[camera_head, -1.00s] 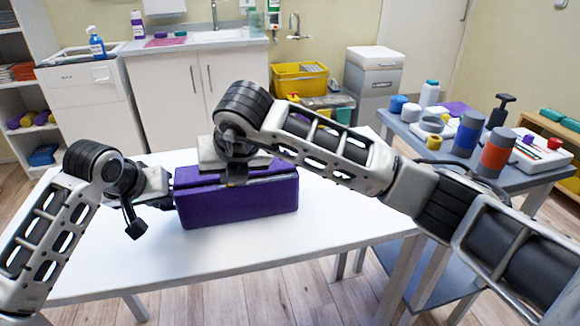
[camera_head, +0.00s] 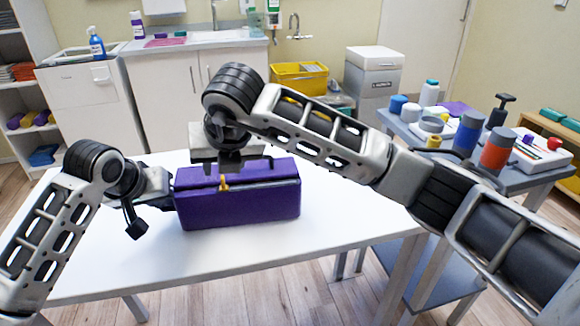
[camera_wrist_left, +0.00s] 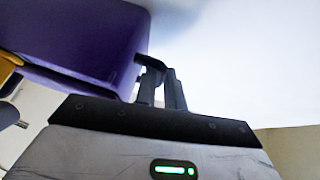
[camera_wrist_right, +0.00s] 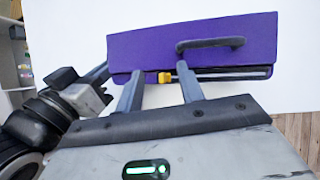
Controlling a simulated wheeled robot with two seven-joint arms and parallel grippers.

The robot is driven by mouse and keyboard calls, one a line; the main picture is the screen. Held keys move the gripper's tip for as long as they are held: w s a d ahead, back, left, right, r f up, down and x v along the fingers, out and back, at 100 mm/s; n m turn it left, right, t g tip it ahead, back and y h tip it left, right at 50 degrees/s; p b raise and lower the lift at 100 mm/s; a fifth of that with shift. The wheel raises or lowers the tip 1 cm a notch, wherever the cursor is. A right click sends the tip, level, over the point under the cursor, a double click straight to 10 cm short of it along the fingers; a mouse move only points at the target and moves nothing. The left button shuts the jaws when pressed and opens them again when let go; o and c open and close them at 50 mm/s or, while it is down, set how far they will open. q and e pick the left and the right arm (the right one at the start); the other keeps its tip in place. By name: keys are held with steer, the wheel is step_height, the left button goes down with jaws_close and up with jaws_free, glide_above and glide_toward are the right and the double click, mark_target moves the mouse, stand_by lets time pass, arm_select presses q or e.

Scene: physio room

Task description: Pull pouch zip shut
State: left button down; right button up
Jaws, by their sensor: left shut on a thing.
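The purple pouch (camera_head: 250,205) lies on the white table, with a dark loop handle (camera_wrist_right: 210,43) on its face in the right wrist view. Its yellow zip pull (camera_head: 223,183) sits left of the middle of the top edge; it also shows in the right wrist view (camera_wrist_right: 165,77). A pale strip runs from the pull towards the right end. My left gripper (camera_head: 170,191) is shut on a dark tab (camera_wrist_left: 152,66) at the pouch's left end. My right gripper (camera_wrist_right: 159,70) is open and empty above the pouch; the pull shows between its fingers, apparently untouched.
The white table (camera_head: 330,235) is clear in front and to the right of the pouch. A grey side table (camera_head: 490,180) at the right holds bottles, rolls and jars. A sink counter (camera_head: 205,38) and yellow bin (camera_head: 299,77) stand behind.

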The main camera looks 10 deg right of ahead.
arm_select(q)
steer(key=shift+a+f, duration=0.2)
steer(key=shift+a, duration=0.05)
arm_select(e)
step_height(320, 180, up, 6)
steer(key=shift+f, duration=0.15)
stand_by(0.3)
arm_select(q)
steer(key=c, duration=1.5)
jaws_free()
steer(key=shift+d+r, duration=0.1)
steer(key=shift+r, duration=0.05)
